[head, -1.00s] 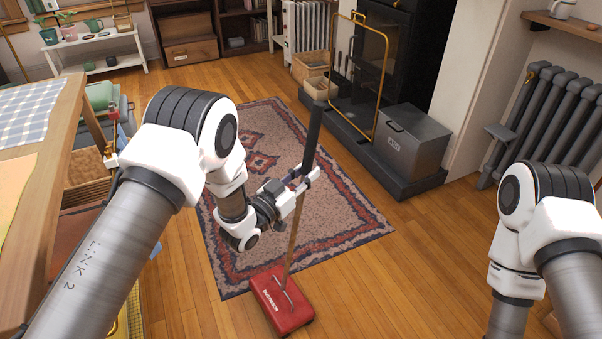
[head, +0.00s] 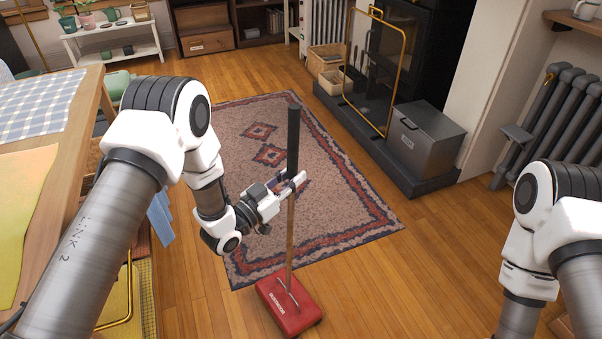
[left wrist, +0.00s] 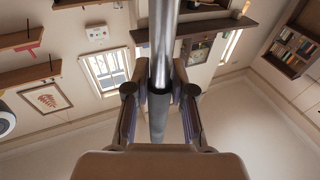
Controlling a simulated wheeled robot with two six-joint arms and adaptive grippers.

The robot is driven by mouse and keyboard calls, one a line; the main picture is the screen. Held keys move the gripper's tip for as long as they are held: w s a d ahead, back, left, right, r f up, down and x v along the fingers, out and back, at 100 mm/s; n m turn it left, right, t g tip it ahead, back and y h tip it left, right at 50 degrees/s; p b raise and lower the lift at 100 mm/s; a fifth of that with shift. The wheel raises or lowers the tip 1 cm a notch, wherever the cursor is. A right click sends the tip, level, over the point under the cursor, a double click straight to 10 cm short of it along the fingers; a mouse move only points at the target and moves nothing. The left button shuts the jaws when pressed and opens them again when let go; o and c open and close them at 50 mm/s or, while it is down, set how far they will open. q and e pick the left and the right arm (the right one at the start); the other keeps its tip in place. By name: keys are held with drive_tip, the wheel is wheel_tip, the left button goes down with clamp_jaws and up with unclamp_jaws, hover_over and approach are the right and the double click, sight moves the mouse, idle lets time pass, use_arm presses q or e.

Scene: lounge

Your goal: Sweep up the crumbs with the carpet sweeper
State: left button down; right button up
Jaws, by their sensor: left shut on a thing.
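My left gripper (head: 296,185) is shut on the handle just below the black grip. In the left wrist view the handle (left wrist: 163,50) runs between the two fingers (left wrist: 160,100). My right arm is at the right of the head view, but its gripper is out of frame. I cannot make out any crumbs.
The rug (head: 330,200) lies open ahead. A hearth with a gold-framed screen (head: 378,75) and a grey metal box (head: 425,138) borders it on the right. A wooden table (head: 60,190) stands left, a radiator (head: 555,120) right. Bare floor (head: 420,270) is clear at the front right.

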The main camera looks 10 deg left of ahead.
use_arm(q)
drive_tip(key=shift+a, duration=2.65)
drive_tip(key=shift+w+d+b, duration=1)
drive_tip(key=shift+w+d, duration=2.5)
drive_tip(key=shift+d, duration=0.9)
drive_tip(key=s+a+p, duration=0.3)
drive_tip(key=s+a, duration=0.3)
drive_tip(key=a, duration=0.3)
drive_tip(key=shift+f, duration=0.15)
wheel_tip(320, 180, up, 6)
drive_tip(key=p, duration=0.5)
